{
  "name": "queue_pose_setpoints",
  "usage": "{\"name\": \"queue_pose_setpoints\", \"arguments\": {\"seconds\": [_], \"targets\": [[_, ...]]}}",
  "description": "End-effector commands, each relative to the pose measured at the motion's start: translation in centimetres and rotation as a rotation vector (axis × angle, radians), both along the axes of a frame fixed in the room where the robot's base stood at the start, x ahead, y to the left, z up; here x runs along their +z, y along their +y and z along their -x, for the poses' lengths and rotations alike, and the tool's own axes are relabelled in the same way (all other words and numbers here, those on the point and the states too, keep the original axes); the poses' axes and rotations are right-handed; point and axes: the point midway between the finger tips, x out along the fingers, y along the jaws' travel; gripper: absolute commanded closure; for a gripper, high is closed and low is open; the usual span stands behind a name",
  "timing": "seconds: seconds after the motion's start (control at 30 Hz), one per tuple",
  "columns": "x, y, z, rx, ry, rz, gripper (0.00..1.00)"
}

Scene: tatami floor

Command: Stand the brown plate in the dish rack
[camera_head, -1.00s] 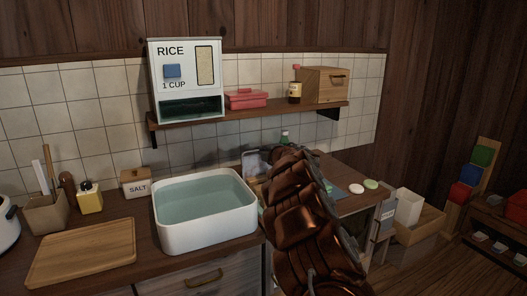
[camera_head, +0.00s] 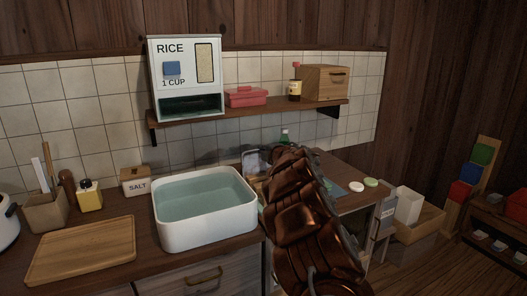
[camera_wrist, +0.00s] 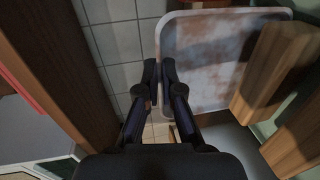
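My gripper (camera_wrist: 159,72) shows in the wrist view with its two dark fingertips almost together. A pale rounded panel with brown blotches (camera_wrist: 205,60) stands face-on just beyond and to the right of the fingertips. Wooden bars (camera_wrist: 272,70) stand to its right; I cannot tell if they belong to the dish rack. In the head view my brown arm covers the counter behind the basin and hides the gripper. I cannot make out the brown plate for certain in either view.
The water-filled white basin (camera_head: 205,237) stands left of my arm. A wall shelf (camera_head: 250,114) carries the rice dispenser (camera_head: 187,60), a red box (camera_head: 246,97) and a wooden box (camera_head: 325,83). A wooden tray (camera_head: 80,252) lies on the left counter.

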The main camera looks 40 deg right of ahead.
Motion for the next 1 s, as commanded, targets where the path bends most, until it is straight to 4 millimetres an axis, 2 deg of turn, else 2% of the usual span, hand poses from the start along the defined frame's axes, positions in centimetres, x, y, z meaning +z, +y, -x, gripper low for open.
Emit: {"name": "queue_pose_setpoints", "arguments": {"seconds": [0.7, 1.0], "targets": [[-0.50, 0.02, -0.03, 0.001, -0.001, -0.001, 1.00], [-0.51, 0.02, -0.01, 0.000, 0.000, 0.000, 0.66]]}}
